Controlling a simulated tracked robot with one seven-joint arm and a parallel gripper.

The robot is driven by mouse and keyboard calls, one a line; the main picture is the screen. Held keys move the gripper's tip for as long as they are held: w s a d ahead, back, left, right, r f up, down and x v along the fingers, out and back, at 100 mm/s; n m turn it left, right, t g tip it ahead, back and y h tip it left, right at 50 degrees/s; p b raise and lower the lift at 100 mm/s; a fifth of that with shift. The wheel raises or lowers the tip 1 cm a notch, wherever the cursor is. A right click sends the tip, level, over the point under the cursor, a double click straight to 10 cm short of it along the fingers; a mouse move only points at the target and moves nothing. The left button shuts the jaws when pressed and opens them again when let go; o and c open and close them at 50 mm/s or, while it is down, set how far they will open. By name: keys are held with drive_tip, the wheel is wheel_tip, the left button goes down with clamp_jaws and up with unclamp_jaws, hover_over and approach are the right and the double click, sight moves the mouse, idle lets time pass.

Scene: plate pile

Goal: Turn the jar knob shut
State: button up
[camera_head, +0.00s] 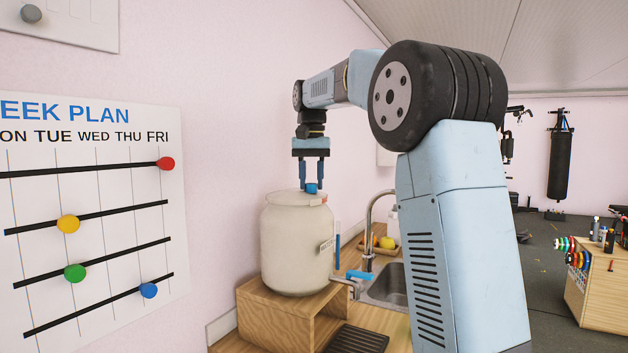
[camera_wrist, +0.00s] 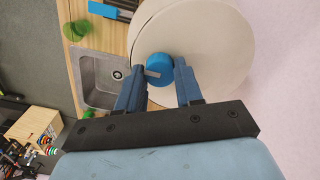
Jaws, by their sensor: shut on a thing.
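A large cream jar (camera_head: 297,247) stands upright on a wooden box. Its blue knob (camera_head: 311,188) sits on top of the pale lid. My gripper (camera_head: 313,184) points straight down over the lid, with its two blue fingers around the knob. In the wrist view the blue knob (camera_wrist: 159,69) lies between the fingertips of my gripper (camera_wrist: 156,78), on the round pale lid (camera_wrist: 215,45). A small grey mark shows on the knob's edge. The inner contact faces of the fingers are partly hidden.
The wooden box (camera_head: 277,318) rests on a wooden counter. A sink (camera_head: 388,286) with a tall faucet (camera_head: 371,225) is right of the jar. A tray with yellow fruit (camera_head: 387,243) stands behind it. A wall board with coloured knobs (camera_head: 90,225) is at left.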

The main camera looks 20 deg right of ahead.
sight(312, 184)
drive_tip(key=shift+r, duration=0.1)
drive_tip(key=o, duration=1)
drive_tip(key=shift+o, duration=0.2)
wheel_tip(312, 184, up, 14)
drive_tip(key=shift+f, duration=0.25)
drive_tip(key=shift+w, duration=0.1)
idle(0.4)
